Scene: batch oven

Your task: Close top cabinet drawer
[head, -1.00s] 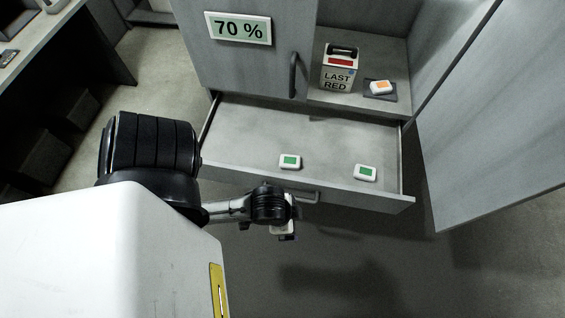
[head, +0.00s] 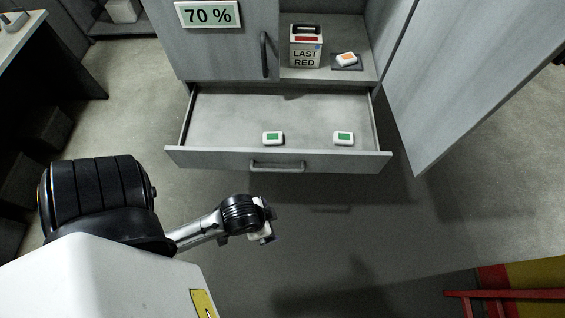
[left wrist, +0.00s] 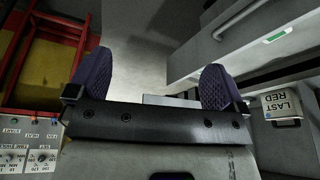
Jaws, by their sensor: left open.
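The cabinet's pulled-out drawer (head: 226,119) is open in the head view, below the closed door and the open compartment. Its bar handle (head: 277,166) is on the front panel. Two white blocks with green tops, one left (head: 273,138) and one right (head: 343,138), lie inside the drawer. My left gripper (head: 268,230) is in front of and below the drawer front, apart from the handle. In the left wrist view its two dark fingers (left wrist: 157,80) are wide apart with nothing between them. My right gripper is in neither view.
A box reading "LAST RED" (head: 305,57) and an orange-topped white block (head: 347,59) on a dark pad stand in the open compartment. The open cabinet door (head: 465,75) juts out at right. A red frame (head: 510,294) is at lower right. Floor before the drawer is clear.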

